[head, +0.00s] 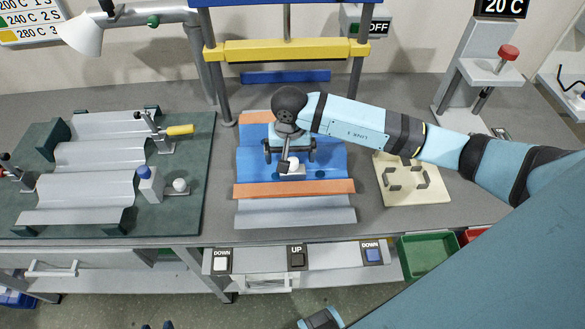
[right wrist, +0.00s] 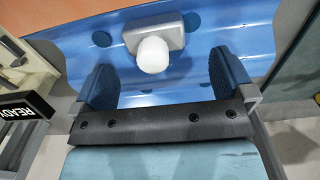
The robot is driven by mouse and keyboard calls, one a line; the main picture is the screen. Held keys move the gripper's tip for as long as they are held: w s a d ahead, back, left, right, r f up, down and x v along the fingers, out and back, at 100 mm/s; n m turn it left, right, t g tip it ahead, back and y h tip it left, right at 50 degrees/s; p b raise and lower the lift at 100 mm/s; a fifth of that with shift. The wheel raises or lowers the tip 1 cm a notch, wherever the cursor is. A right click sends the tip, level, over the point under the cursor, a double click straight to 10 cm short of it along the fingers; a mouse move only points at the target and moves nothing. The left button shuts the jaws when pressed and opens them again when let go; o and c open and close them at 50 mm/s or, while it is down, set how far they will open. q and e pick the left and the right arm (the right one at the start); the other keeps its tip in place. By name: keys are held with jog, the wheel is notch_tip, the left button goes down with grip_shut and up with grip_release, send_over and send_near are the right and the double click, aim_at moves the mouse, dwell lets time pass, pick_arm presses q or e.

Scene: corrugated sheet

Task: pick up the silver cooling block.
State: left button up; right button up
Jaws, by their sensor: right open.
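The silver cooling block (head: 293,174) sits on the blue corrugated sheet (head: 325,173) under the press. It is a small grey block with a white round knob on top; the block (right wrist: 160,36) and knob show near the top centre of the right wrist view. My right gripper (head: 290,157) is over the block, partly hiding it in the head view. In the right wrist view the gripper (right wrist: 163,82) has its two blue fingers wide apart. The knob is beyond and between them, with nothing held.
Left is a dark green fixture board (head: 190,205) with a grey corrugated sheet and clamps. Right is a cream plate (head: 400,198) with dark brackets. Several push buttons (head: 297,258) line the front edge.

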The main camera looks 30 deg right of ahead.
aim_at(293, 168)
jog(key=f, duration=0.3)
jog(key=f+p, duration=0.1)
jog(key=shift+s+d+f, duration=0.2)
jog(key=shift+s+f, duration=0.2)
jog(key=shift+f, duration=0.3)
jog(key=c, duration=1.1)
jog(key=shift+r, duration=0.15)
